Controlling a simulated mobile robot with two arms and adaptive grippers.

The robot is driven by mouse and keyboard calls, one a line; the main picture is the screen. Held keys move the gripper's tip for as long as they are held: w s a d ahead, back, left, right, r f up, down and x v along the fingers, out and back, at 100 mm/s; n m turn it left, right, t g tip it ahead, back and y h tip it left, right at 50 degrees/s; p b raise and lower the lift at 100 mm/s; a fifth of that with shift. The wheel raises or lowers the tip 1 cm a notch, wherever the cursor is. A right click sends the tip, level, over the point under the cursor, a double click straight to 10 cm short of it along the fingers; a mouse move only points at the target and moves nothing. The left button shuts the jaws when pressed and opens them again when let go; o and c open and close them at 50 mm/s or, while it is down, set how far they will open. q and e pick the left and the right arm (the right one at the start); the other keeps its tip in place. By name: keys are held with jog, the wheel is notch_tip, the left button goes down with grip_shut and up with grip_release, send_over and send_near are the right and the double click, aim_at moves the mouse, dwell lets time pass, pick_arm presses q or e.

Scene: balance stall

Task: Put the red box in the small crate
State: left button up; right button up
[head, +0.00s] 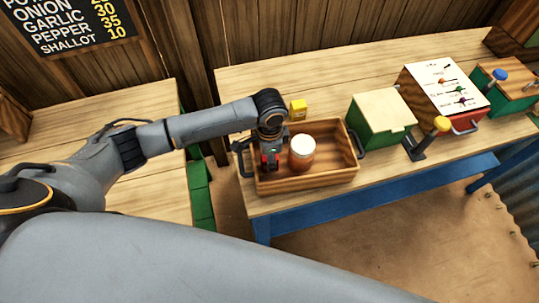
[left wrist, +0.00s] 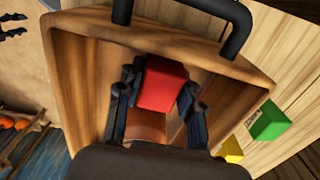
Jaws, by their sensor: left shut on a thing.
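The red box (left wrist: 162,84) is held between the fingers of my left gripper (left wrist: 160,100), which is shut on it. In the head view, the red box (head: 264,160) shows only in part below my left wrist. The small crate (head: 310,181) is a brown wooden tray with dark handles, on the wooden table. My left gripper (head: 269,157) is at the crate's left part, with the red box over or inside it. I cannot tell whether the box touches the crate floor. The crate's wall also shows in the left wrist view (left wrist: 80,75). My right gripper is out of view.
A jar (head: 302,155) with a white lid stands in the crate, right of my gripper. A yellow box (head: 298,110) is behind the crate. A green box (head: 380,118) and a white panel device (head: 440,88) stand to the right. A green block (left wrist: 268,122) lies outside the crate.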

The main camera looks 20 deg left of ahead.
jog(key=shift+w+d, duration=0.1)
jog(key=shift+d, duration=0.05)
pick_arm(q)
jog(key=shift+f, duration=0.15)
jog(key=o, duration=1.2)
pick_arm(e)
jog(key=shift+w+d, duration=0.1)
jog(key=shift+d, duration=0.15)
pick_arm(q)
notch_tip(320, 180, up, 11)
jog(key=shift+d+b, duration=0.1)
jog(key=shift+b, duration=1.05)
jog(key=shift+r, duration=0.7)
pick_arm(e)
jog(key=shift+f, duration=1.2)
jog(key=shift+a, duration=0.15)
pick_arm(q)
jog(key=shift+s+f, duration=0.1)
